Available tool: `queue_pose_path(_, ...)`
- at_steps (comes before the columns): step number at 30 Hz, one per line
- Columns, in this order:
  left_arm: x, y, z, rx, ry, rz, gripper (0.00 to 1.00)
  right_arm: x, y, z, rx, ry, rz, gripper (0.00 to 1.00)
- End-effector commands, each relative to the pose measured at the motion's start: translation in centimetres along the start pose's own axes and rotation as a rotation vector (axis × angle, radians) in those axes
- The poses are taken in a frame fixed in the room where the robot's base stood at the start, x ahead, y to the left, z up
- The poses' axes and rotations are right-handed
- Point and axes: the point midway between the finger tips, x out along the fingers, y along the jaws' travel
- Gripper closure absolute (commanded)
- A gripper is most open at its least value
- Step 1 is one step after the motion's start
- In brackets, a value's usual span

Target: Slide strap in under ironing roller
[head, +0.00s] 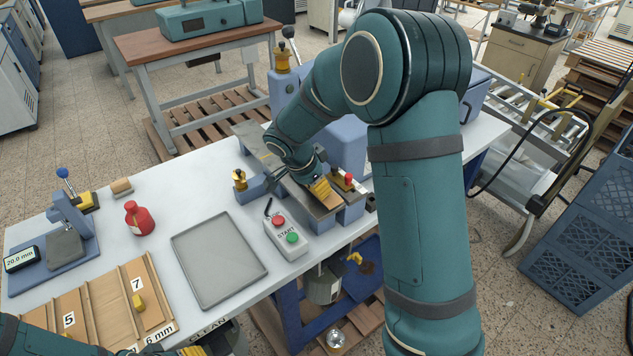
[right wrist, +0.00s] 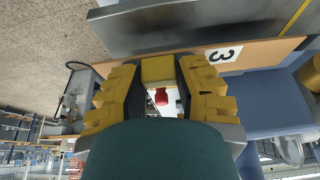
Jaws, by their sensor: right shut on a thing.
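A tan strap marked 3 (right wrist: 255,55) lies across the right wrist view, along a grey metal piece (right wrist: 200,22); I cannot tell if that piece is the ironing roller. My right gripper (head: 318,187) is at the blue machine (head: 345,135) in the head view. It also shows in the right wrist view, its ridged yellow fingers shut on a yellow block (right wrist: 158,68) at the strap's edge. The roller and the strap's far end are not clear in the head view. My left gripper (head: 195,350) is cut off at the bottom edge; its jaws are unclear.
A START button box (head: 287,236) and an empty grey tray (head: 218,258) are on the white table, left of the machine. A wooden rack (head: 95,305) with numbered slots, a red bottle (head: 139,218) and a blue gauge stand (head: 75,228) are further left. A red knob (head: 348,178) is beside my right gripper.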

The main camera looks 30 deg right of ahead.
Motion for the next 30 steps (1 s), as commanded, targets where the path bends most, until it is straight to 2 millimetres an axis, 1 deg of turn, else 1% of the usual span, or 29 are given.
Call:
queue_pose_path(1, 0.2, -0.1, 0.0, 0.000, 0.000, 0.000, 0.53, 0.4, 0.0, 0.2, 0.000, 0.000, 0.001, 1.00)
queue_pose_path(9, 0.9, -0.3, 0.1, 0.000, 0.000, -0.002, 0.53, 2.0, 0.0, 0.8, 0.001, 0.000, 0.001, 1.00)
queue_pose_path(30, 0.7, -0.2, 0.1, 0.000, 0.000, -0.001, 0.53, 1.8, -4.5, 0.7, 0.001, 0.001, 0.000, 1.00)
